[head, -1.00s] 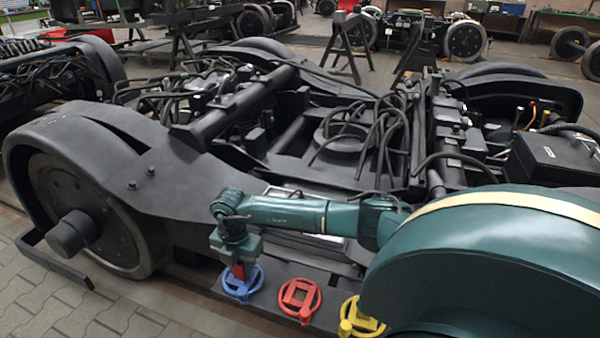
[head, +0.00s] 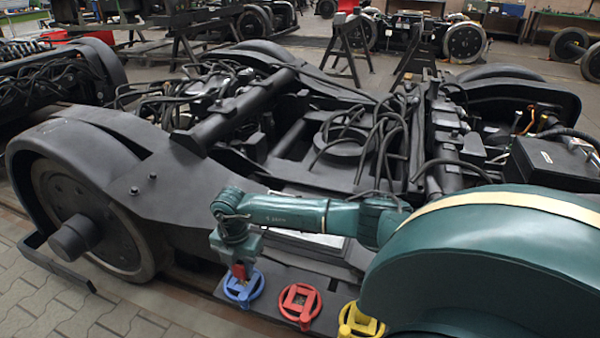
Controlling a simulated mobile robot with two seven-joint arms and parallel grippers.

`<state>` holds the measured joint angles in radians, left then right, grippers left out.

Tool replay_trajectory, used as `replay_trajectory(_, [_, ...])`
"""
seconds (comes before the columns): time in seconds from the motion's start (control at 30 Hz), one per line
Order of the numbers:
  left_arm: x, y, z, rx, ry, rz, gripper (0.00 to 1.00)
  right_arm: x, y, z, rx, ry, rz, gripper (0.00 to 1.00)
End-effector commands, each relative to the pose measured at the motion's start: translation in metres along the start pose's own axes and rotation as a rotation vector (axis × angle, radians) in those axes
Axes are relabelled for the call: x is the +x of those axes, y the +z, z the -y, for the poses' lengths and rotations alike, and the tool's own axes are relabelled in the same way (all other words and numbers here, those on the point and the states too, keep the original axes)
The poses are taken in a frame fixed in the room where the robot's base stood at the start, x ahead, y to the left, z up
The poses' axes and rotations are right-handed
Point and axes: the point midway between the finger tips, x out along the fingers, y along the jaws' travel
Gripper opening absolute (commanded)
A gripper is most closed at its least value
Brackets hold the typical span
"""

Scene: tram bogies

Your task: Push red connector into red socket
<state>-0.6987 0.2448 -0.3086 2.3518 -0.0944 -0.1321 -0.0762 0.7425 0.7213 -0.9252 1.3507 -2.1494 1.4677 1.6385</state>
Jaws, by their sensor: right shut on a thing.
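My right gripper (head: 238,262) is shut on the red connector (head: 239,271), which shows as a small red block below the jaws. In the picture it overlaps the back of the blue ring-shaped socket (head: 244,293); whether it touches cannot be told. The red socket (head: 300,304), a red ring with a square frame in its middle, lies to the right of the gripper. Its centre looks empty. My left gripper is not in view.
A yellow socket (head: 360,322) stands right of the red one, all three on a dark plate (head: 335,285). The black bogie frame (head: 190,190) with its wheel (head: 95,215) and cables lies behind and left. Paved floor (head: 60,305) is free at front left.

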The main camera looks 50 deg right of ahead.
Motion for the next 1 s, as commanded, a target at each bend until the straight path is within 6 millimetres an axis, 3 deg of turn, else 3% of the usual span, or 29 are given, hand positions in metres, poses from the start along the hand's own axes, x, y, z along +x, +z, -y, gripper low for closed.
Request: replay_trajectory(1.0, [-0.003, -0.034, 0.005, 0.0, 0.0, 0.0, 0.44, -0.038, 0.0, 0.0, 0.0, 0.0, 0.0, 0.0])
